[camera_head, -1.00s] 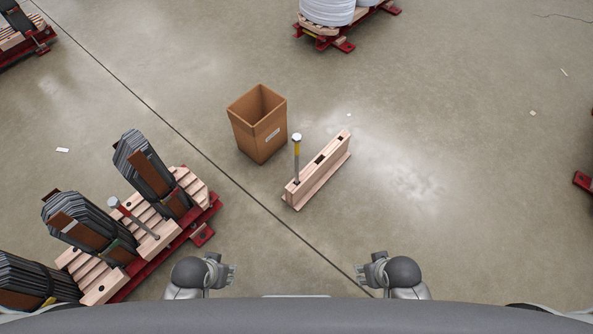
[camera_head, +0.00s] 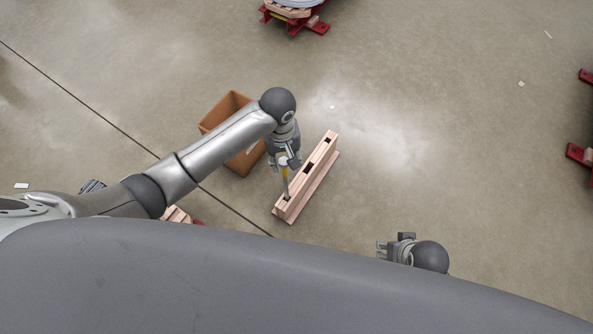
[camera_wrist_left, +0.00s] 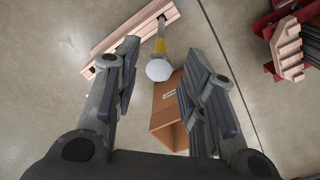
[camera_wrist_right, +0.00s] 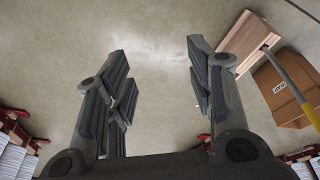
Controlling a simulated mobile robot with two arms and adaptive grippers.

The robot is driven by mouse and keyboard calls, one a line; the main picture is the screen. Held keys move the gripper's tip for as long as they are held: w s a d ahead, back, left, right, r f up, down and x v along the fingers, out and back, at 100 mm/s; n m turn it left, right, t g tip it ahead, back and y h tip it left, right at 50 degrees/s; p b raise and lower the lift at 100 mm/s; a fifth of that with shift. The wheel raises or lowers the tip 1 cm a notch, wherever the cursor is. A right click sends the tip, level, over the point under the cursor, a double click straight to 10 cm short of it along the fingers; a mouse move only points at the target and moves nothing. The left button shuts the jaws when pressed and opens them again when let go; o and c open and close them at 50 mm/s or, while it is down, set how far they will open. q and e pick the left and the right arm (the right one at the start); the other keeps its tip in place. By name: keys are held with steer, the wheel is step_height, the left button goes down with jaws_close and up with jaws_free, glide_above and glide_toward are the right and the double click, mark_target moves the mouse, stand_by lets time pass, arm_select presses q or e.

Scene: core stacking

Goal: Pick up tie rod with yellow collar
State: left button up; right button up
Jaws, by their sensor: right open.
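The tie rod with the yellow collar (camera_head: 286,181) stands upright in a hole at the near end of a wooden holder (camera_head: 319,166). My left gripper (camera_head: 285,162) is at the top of the rod. In the left wrist view, its fingers are open and apart, with the rod's pale round head (camera_wrist_left: 159,70) between them and the yellow collar behind it. I cannot tell whether a finger touches it. The rod also shows at the right of the right wrist view (camera_wrist_right: 291,83). My right gripper (camera_head: 383,250) is open and empty, away from the holder.
A cardboard box (camera_head: 217,112) stands left of the holder, close to my left arm and partly hidden by it. A red-footed pallet (camera_head: 292,16) is at the top. Open floor lies right of the holder.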

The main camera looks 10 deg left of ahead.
mark_target(285, 162)
arm_select(q)
steer(key=shift+w+a+r, duration=0.15)
steer(key=shift+w+r, duration=0.05)
steer(key=shift+w, duration=0.25)
steer(key=shift+w+f, duration=0.1)
steer(key=shift+w, duration=0.05)
step_height(285, 162, down, 5)
steer(key=shift+r+b, duration=0.15)
steer(key=shift+b, duration=0.8)
steer(key=shift+f, duration=0.55)
steer(key=shift+a+f+b, duration=0.1)
steer(key=shift+f+b, duration=0.45)
steer(key=shift+b, duration=0.05)
step_height(285, 162, down, 2)
steer(key=shift+a+f+b, duration=0.15)
steer(key=shift+f+b, duration=0.1)
steer(key=shift+b, duration=0.45)
steer(key=shift+w+f, duration=0.1)
steer(key=shift+f, duration=0.4)
arm_select(e)
steer(key=w+v, duration=0.1)
steer(key=v, duration=0.9)
steer(key=shift+d+t, duration=0.15)
steer(key=shift+t, duration=0.15)
arm_select(q)
steer(key=shift+c, duration=0.5)
